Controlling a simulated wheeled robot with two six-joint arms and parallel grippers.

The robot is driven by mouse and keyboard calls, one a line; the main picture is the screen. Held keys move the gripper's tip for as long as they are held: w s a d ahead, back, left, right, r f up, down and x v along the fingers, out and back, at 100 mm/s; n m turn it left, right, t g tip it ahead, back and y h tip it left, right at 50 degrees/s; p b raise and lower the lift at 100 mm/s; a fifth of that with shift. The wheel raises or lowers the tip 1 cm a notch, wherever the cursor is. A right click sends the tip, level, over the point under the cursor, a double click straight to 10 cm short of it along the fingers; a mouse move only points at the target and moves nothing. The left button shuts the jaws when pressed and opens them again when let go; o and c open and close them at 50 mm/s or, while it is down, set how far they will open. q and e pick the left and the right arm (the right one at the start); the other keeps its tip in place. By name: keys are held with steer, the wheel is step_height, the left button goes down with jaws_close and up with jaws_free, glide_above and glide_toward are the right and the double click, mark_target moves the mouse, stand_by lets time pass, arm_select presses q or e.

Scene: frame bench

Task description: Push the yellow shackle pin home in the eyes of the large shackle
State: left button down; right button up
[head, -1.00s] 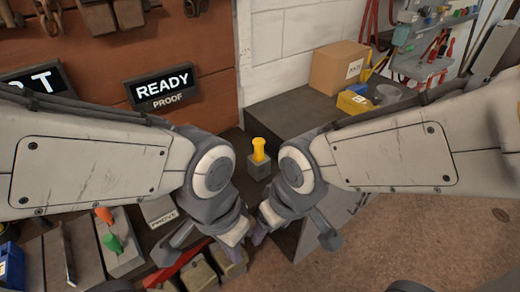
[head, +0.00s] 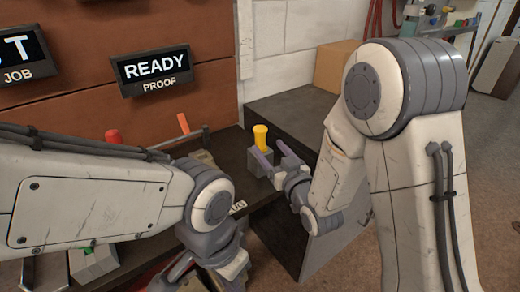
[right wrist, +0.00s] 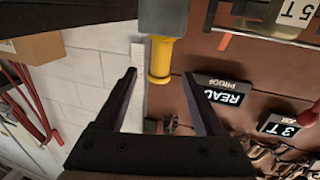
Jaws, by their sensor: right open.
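The yellow shackle pin (head: 260,137) stands upright, head up, in a small grey block (head: 256,167) on the dark bench. It also shows in the right wrist view (right wrist: 160,62), upside down, below its block (right wrist: 162,17). My right gripper (head: 269,150) is open and empty at the pin, one finger to each side of it in the picture. In the right wrist view the pin lies between and beyond the fingertips (right wrist: 159,74); I see no contact. My left gripper (head: 228,278) is low at the front, its fingers partly hidden. I cannot make out the large shackle.
A lit READY sign (head: 156,70) hangs on the brown back panel. A red knob (head: 113,136) and an orange-tipped thing (head: 183,123) stand behind my left arm. A cardboard box (head: 336,65) sits on the dark cabinet at right, its top mostly clear.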

mark_target(262, 140)
steer(key=x, duration=0.4)
steer(key=shift+f+p+x, duration=0.2)
steer(key=shift+p+x, duration=0.05)
steer(key=shift+x, duration=1.2)
steer(key=shift+f+p+x, duration=0.15)
steer(key=shift+p+x, duration=0.1)
steer(key=shift+x, duration=1.2)
steer(key=shift+a, duration=0.1)
jaws_close()
